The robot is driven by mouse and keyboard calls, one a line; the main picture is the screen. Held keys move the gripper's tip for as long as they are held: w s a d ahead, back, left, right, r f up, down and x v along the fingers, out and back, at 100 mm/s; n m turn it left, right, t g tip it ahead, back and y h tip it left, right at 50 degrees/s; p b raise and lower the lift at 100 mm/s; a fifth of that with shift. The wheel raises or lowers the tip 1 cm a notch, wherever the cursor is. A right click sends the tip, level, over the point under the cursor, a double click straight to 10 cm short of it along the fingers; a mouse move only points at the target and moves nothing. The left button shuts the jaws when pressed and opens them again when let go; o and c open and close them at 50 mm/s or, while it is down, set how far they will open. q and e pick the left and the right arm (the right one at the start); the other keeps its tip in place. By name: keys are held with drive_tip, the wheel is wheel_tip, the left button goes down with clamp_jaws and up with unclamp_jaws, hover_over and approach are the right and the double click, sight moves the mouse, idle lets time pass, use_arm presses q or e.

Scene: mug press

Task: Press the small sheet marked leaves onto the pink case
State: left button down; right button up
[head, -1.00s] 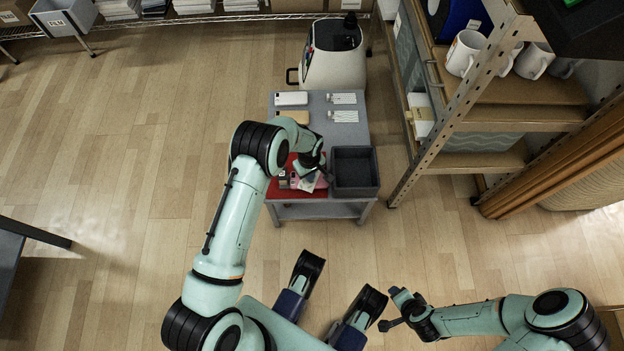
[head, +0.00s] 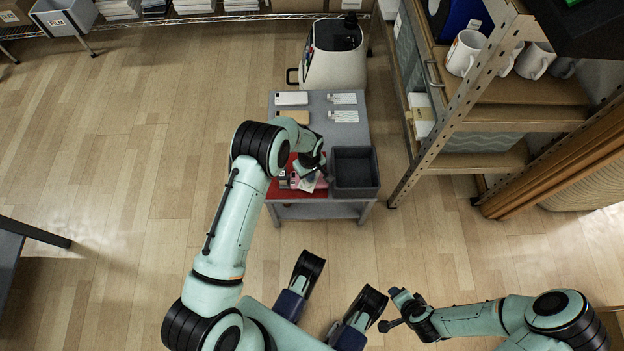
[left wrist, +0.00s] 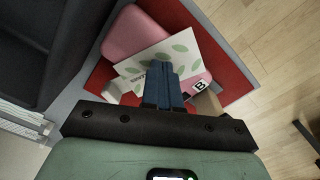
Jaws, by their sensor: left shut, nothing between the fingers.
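The pink case (left wrist: 130,36) lies on the red mat (left wrist: 180,18) in the left wrist view. The white sheet with green leaves (left wrist: 181,48) lies over the case, set at an angle to it. My left gripper (left wrist: 158,66) is shut, with its fingertips over the sheet; the picture does not settle whether they touch it. In the head view the left gripper (head: 318,180) hides much of the case (head: 295,181) and sheet (head: 308,182). My right gripper (head: 386,310) is away from the cart at the lower right; its jaws are too small to read.
A dark open bin (head: 355,169) stands right of the mat on the grey cart (head: 352,98). A white case (head: 291,98), a tan case (head: 296,116) and two striped sheets (head: 343,116) lie at the back. A shelf with mugs (head: 465,52) stands to the right.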

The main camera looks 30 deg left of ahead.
use_arm(q)
drive_tip(key=shift+s+f, duration=0.1)
drive_tip(key=shift+r+p, duration=1.65)
drive_tip(key=shift+r, duration=1.45)
use_arm(e)
wheel_tip(320, 180, up, 4)
drive_tip(key=shift+f, duration=0.1)
use_arm(q)
drive_tip(key=shift+f, duration=0.1)
